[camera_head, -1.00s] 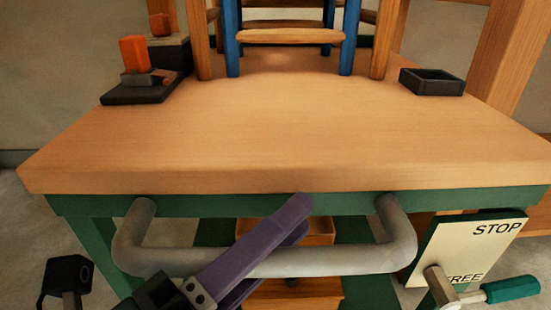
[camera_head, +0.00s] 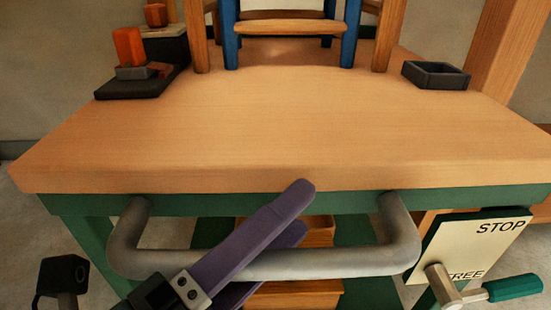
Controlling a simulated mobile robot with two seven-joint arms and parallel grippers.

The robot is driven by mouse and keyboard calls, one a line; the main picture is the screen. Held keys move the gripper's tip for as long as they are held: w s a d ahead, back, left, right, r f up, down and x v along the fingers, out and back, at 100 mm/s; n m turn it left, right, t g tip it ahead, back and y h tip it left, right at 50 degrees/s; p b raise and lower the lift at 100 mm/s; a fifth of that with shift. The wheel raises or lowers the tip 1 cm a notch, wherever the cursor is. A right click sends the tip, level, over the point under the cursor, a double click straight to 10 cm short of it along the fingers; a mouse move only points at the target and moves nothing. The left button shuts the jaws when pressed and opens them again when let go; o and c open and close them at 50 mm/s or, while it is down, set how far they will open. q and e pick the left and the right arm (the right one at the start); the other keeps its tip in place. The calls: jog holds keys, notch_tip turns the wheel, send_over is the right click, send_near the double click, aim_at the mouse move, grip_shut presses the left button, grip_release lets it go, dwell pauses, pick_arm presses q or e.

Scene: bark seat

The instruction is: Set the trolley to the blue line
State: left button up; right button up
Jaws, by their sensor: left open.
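The trolley has a wooden top (camera_head: 270,130) on a green frame (camera_head: 455,197), with a thick grey push handle (camera_head: 350,265) along its near side. My left gripper (camera_head: 300,212) reaches in from the lower left with purple fingers. Its fingers are open and overlap the handle in the picture; I cannot tell whether they touch it. A lever with a green grip (camera_head: 513,288) sits by a sign reading STOP and FREE (camera_head: 468,250), its grip pointing right, beside FREE. No blue line shows on the floor. My right gripper is not in view.
On the top stand a chair with blue and wooden legs (camera_head: 290,28), a black fixture with an orange block (camera_head: 128,47) at the left, and a dark open tray (camera_head: 436,75) at the right. Wooden boxes (camera_head: 295,295) sit beneath. A black part (camera_head: 63,275) stands at the lower left.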

pick_arm(q)
jog(key=shift+s, duration=0.1)
jog(key=p+v, duration=0.2)
jog(key=v, duration=0.8)
dwell(0.3)
